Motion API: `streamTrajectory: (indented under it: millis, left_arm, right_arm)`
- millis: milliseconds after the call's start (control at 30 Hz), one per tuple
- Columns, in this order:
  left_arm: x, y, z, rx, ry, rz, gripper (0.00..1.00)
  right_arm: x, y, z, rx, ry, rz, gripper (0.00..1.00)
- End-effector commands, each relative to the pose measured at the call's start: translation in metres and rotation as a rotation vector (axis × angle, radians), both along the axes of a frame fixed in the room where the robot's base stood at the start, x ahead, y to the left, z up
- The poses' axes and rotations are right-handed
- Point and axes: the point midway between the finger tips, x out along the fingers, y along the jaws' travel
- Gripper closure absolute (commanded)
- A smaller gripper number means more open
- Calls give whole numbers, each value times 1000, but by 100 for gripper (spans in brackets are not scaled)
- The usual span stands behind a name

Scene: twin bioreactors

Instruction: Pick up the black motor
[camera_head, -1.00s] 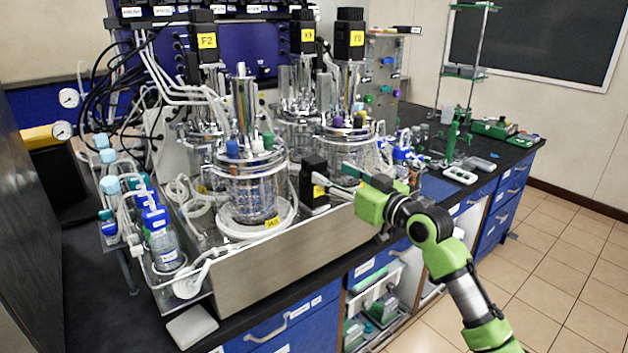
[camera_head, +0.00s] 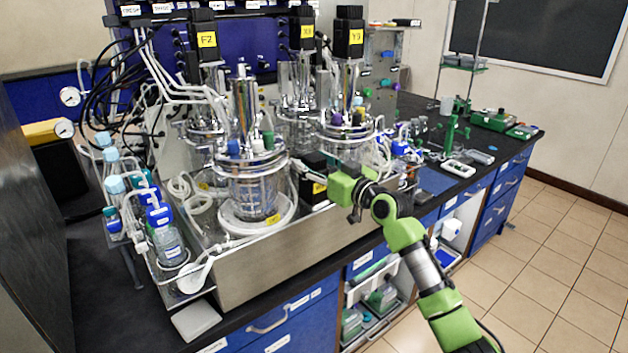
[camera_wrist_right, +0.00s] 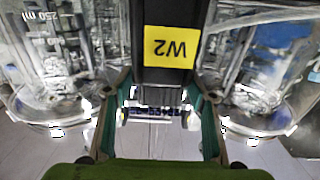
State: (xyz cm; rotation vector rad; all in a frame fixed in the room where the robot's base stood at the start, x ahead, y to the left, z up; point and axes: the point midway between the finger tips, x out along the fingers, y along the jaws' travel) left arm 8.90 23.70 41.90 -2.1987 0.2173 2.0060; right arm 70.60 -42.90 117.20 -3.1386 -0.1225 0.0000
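My right gripper (camera_head: 322,177) is at the motor, coming from the right. In the wrist view its two fingers (camera_wrist_right: 161,98) are apart, one on each side of the motor's near end. Whether they touch it is unclear. In the head view the gripper partly hides the motor. My left gripper is not in view.
Other black motors with yellow labels sit atop glass vessels, one at the left (camera_head: 206,42), two further right (camera_head: 349,38). A glass vessel (camera_head: 252,190) stands close left of the motor. The steel tray's front wall (camera_head: 290,255) is below. Bottles with blue caps (camera_head: 160,230) crowd the left.

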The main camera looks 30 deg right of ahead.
Motion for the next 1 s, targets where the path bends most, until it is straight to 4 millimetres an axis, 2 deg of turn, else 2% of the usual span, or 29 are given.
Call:
streamTrajectory:
  millis: [33, 167, 200, 667, 900, 1000]
  left_arm:
    - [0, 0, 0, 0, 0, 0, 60]
    - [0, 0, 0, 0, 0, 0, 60]
    - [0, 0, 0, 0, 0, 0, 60]
    - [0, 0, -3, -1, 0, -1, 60]
    - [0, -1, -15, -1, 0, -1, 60]
    - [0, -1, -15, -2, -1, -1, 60]
  right_arm:
    - [0, 0, 0, 0, 0, 0, 65]
    - [0, 0, 0, 0, 0, 0, 98]
    - [0, 0, 0, 0, 0, 0, 100]
    - [0, -1, 11, -2, -12, -1, 100]
    - [-1, -1, 36, -5, -16, -1, 100]
    - [-12, 4, 51, -5, -16, 1, 100]
